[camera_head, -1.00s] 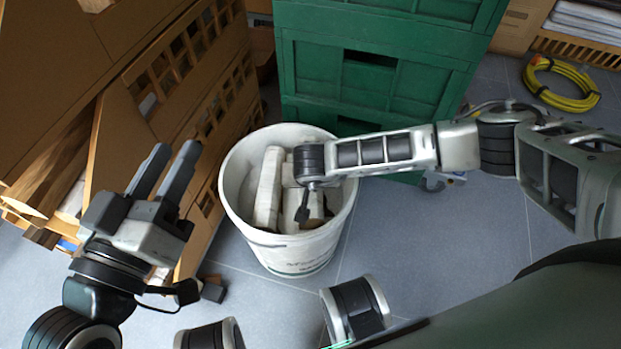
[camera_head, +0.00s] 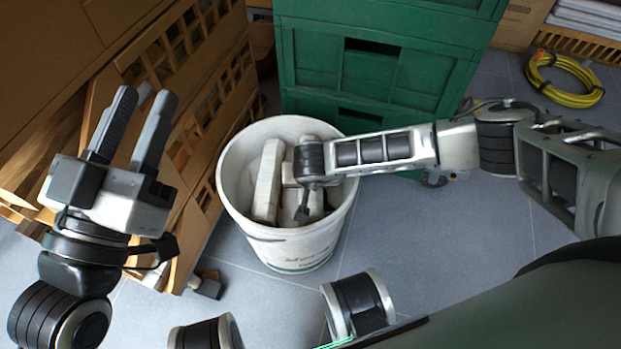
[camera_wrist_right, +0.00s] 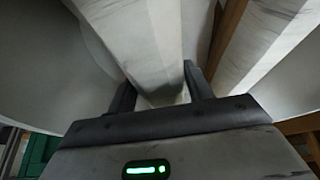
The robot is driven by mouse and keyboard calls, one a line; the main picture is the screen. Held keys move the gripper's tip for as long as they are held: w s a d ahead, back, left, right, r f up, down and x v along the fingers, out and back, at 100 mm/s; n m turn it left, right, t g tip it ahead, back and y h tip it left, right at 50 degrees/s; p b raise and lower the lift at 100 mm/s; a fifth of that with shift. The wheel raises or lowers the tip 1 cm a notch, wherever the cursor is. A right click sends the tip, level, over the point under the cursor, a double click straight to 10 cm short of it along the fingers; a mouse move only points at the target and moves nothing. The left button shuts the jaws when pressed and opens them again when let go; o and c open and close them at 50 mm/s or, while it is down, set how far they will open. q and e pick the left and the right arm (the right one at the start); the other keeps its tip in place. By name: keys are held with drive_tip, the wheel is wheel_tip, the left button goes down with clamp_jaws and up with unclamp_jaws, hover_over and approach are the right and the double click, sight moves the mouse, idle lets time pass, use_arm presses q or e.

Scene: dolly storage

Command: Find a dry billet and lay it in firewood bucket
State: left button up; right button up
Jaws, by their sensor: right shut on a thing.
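The firewood bucket (camera_head: 290,256) is a white round tub standing on the floor at the middle of the head view. Several pale, squared billets lie in it; one leans at its left side (camera_head: 267,182). My right arm reaches over the bucket. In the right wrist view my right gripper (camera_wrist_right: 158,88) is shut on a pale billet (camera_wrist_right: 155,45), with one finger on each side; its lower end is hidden. In the head view the right jaws are largely hidden by the wrist. My left gripper (camera_head: 146,96) is raised, open and empty, left of the bucket.
Stacked brown slatted crates (camera_head: 190,120) stand at the left, close behind my left gripper. Green crates (camera_head: 365,70) stand right behind the bucket. A yellow hose coil (camera_head: 563,82) lies at the far right.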

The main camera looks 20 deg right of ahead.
drive_tip(key=shift+f+b, duration=0.4)
drive_tip(key=shift+f, duration=0.05)
drive_tip(key=o, duration=1.3)
drive_tip(key=p+v, duration=0.3)
